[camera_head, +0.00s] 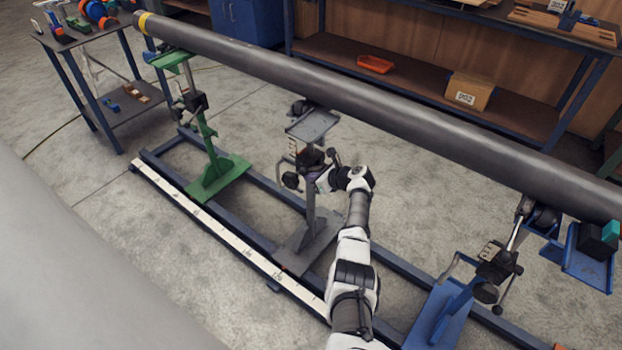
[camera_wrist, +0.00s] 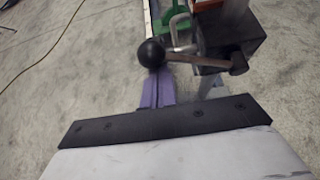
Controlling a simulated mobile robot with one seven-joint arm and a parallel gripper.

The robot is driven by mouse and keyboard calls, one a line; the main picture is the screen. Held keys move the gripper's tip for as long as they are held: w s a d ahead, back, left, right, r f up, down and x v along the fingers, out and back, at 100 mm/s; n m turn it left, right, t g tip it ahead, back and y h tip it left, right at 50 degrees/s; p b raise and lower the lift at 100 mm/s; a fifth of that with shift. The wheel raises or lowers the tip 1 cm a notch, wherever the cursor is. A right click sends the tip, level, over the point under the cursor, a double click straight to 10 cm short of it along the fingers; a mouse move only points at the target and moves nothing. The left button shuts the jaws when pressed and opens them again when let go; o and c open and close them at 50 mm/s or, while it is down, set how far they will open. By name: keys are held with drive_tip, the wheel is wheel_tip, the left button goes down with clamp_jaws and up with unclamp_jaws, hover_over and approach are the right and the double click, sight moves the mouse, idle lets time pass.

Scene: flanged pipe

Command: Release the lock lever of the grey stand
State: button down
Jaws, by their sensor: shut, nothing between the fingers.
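The grey stand (camera_head: 311,222) is the middle one under the long pipe, with a grey tray-like head (camera_head: 315,125). Its dark clamp block (camera_wrist: 230,40) is in the wrist view. The lock lever (camera_wrist: 205,62) there is a brownish bar across the block, ending in a black ball knob (camera_wrist: 151,53). My gripper (camera_wrist: 157,82) shows purple fingers, shut and empty, just below the ball knob in the picture. I cannot tell whether they touch it. In the head view my arm reaches the clamp from the right, and the fingers are hard to make out.
The dark pipe (camera_head: 390,105) runs above, over the green stand (camera_head: 212,165) and blue stand (camera_head: 445,305). Blue floor rails and a white scale strip (camera_head: 225,235) lie below. A shelf with a cardboard box (camera_head: 468,92) stands behind. The floor around is mostly clear.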

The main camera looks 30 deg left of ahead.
idle(0.4)
wheel_tip(320, 180, down, 4)
drive_tip(key=d+b, duration=0.1)
drive_tip(key=v, duration=0.9)
drive_tip(key=shift+d+r, duration=0.3)
drive_tip(key=shift+s, duration=0.15)
